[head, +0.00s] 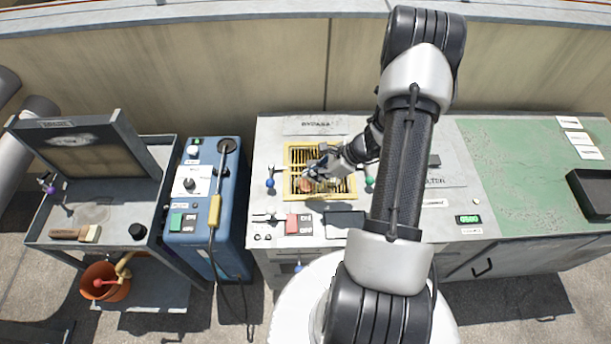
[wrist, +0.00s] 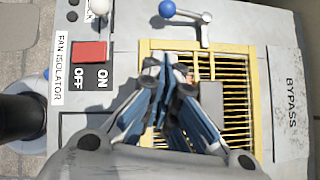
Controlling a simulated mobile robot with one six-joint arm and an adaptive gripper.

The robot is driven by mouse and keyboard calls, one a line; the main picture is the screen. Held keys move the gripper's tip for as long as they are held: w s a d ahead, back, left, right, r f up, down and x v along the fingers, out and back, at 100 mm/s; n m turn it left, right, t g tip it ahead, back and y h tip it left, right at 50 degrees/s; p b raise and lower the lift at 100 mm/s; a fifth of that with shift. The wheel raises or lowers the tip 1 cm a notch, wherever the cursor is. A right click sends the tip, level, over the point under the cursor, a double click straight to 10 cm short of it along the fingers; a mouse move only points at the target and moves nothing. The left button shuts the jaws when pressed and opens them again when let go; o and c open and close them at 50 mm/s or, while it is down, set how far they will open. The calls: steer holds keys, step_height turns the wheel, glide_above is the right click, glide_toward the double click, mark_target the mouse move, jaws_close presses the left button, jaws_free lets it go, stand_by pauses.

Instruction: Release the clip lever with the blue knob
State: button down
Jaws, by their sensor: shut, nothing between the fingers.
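The blue knob (head: 270,183) is on a clip lever at the left side of a yellow-framed grille (head: 349,195). In the wrist view the blue knob (wrist: 167,8) is at the top edge, and its metal lever (wrist: 205,27) meets the grille frame (wrist: 225,47). My gripper (head: 308,180) is over the grille, to the right of the blue knob in the head view. In the wrist view my gripper (wrist: 168,68) has its fingers together, empty and apart from the knob. The fingers hide part of the grille.
A green knob (head: 369,181) is at the grille's right side. A red ON/OFF switch (head: 292,224) and a dark plate (head: 345,222) lie in front. A blue machine (head: 207,250) stands to the left. The green worktop (head: 520,170) at right is mostly clear.

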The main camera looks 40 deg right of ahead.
steer(key=b+x, duration=0.2)
steer(key=x, duration=0.6)
steer(key=shift+s, duration=0.1)
steer(key=shift+w+a+f+b, duration=0.2)
steer(key=shift+w+a, duration=0.35)
steer(key=shift+w, duration=0.05)
steer(key=shift+w+a+f+b, duration=0.2)
steer(key=shift+w+a, duration=0.35)
steer(key=shift+w, duration=0.05)
steer(key=shift+w+a, duration=0.3)
